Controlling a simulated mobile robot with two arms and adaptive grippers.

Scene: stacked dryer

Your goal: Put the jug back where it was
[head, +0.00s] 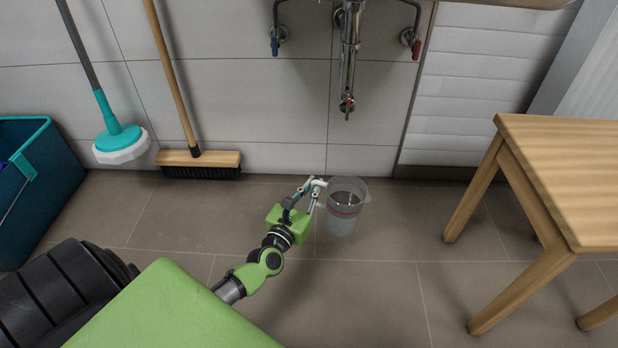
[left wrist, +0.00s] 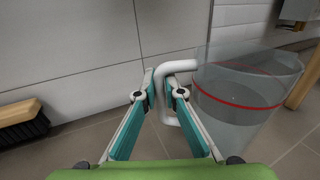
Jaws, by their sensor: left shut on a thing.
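The jug (head: 344,208) is clear, with a red line around it and a white handle. In the head view it is upright near the wall, below the sink pipe. I cannot tell whether it touches the floor. My left gripper (head: 316,190) reaches it from the left and is shut on its handle. In the left wrist view the fingers (left wrist: 162,92) close around the handle's upright part, and the jug (left wrist: 245,100) is to their right. My right gripper is not in view.
A wooden stool or table (head: 565,170) stands at the right. A broom (head: 200,160), a mop (head: 120,140) and a teal bin (head: 40,190) are along the wall at the left. A drain pipe (head: 348,60) hangs above the jug. The middle floor is clear.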

